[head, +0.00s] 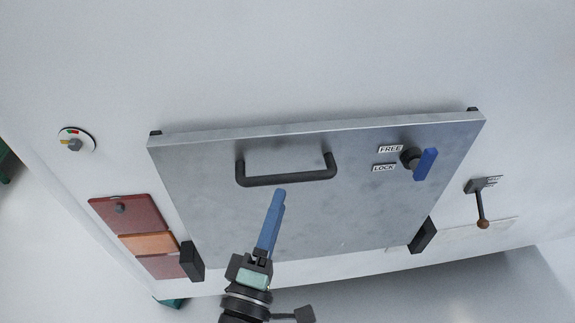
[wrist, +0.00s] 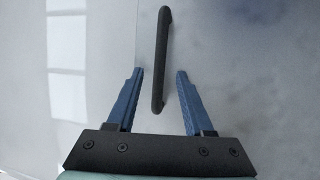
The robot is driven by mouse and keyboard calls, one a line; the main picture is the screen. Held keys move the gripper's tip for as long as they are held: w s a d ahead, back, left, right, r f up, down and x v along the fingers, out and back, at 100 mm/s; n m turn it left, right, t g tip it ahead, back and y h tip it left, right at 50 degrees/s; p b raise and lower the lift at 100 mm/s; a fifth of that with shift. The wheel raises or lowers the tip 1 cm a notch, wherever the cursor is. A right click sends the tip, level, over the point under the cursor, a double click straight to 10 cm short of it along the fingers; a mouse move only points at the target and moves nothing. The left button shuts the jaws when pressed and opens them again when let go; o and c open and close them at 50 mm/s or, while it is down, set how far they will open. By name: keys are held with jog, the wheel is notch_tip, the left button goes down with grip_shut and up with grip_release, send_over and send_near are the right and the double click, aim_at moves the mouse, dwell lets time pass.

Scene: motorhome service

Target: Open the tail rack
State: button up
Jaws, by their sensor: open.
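The tail rack shows as a grey metal panel (head: 330,215) on the white wall, with a black bar handle (head: 288,180) on its upper part. A blue lever (head: 426,164) on a black knob sits at its upper right, beside labels FREE (head: 390,149) and LOCK (head: 384,168). I cannot tell which label the lever is set to. My gripper (head: 280,192) is just below the handle. In the wrist view my gripper (wrist: 160,72) is open, and the handle (wrist: 162,50) lies in line with the gap between its blue fingers. I see no contact with the handle.
Black brackets (head: 192,261) (head: 423,235) stand at the panel's lower corners. A round dial (head: 75,141) and reddish-orange lamps (head: 135,228) are on the left. A lever with a brown knob (head: 482,222) is on the right. The wall above the panel is clear.

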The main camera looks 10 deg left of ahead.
aim_at(287, 175)
jog(key=p+x, duration=0.2)
jog(key=x, duration=0.4)
jog(key=shift+w+r, duration=0.1)
jog(key=shift+w, duration=0.25)
grip_shut()
dwell(1.1)
